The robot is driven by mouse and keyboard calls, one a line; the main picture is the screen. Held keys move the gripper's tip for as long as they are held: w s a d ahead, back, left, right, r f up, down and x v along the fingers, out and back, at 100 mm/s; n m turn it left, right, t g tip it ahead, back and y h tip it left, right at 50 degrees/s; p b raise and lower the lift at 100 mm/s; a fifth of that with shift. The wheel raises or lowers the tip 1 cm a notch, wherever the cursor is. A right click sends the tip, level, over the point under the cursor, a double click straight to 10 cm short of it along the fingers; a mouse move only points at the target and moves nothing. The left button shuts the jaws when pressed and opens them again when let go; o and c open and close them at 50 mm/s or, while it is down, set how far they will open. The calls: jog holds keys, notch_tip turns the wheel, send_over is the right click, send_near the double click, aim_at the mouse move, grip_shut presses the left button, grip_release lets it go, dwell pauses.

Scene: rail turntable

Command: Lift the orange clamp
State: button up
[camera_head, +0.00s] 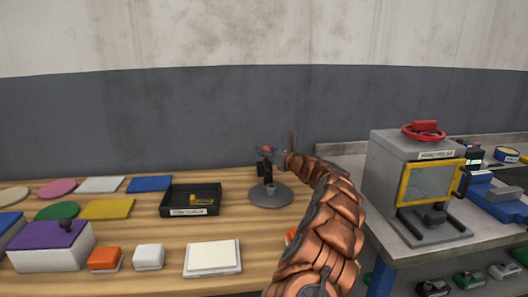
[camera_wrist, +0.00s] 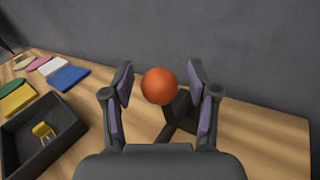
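My gripper (camera_head: 274,152) is open. In the wrist view, its two fingers (camera_wrist: 160,84) stand on either side of an orange-red ball (camera_wrist: 160,86), with visible gaps. The ball tops a dark stand (camera_wrist: 183,112), whose round grey base (camera_head: 271,196) rests on the wooden table. A small yellow-orange piece (camera_head: 201,200) lies in a black tray (camera_head: 190,211) left of the stand. It also shows in the wrist view (camera_wrist: 43,131). Its form is too small to tell if it is the orange clamp. No other clearly clamp-shaped orange thing shows.
Coloured flat pads (camera_head: 107,209), a purple-topped box (camera_head: 50,246) and an orange block (camera_head: 105,259) lie on the left. A white square block (camera_head: 212,258) is in front. At right, a grey machine (camera_head: 403,160) stands on a bench. My arm covers part of the table's right.

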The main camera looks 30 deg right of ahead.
grip_shut()
dwell(0.3)
jog(key=shift+a, duration=0.2)
jog(key=shift+r, duration=0.1)
jog(key=shift+w+d+r+p, duration=0.1)
jog(key=shift+p, duration=0.45)
